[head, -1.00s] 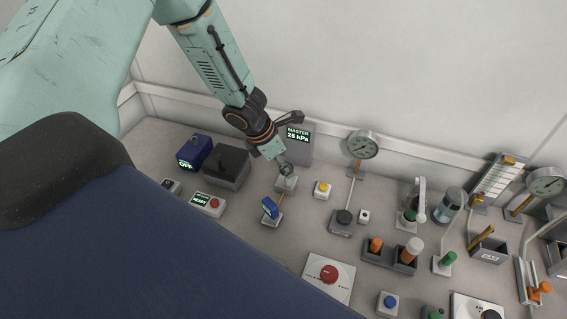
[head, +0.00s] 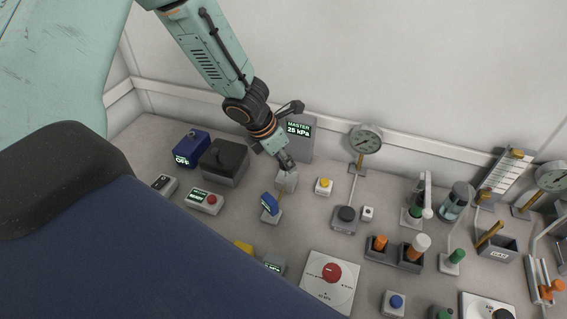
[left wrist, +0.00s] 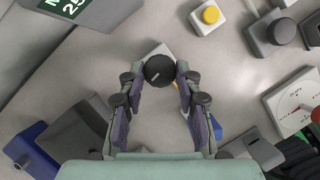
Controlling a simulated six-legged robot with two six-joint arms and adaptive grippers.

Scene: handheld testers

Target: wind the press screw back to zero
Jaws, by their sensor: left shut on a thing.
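My left gripper (head: 286,161) reaches down from the upper left onto a small light grey block (head: 287,182) in front of the master display box. In the left wrist view, its two fingers (left wrist: 159,76) are shut on a round black knob (left wrist: 159,69) with a short pale mark on top. I take this knob to be the press screw. The grey block shows partly behind the knob; in the head view the fingers mostly hide the knob. The master display (head: 299,130) reads 25 kPa. My right gripper is not in view.
A dark grey box (head: 224,162) is to the left. A round gauge (head: 367,139) stands behind to the right. Little bench is free between them.

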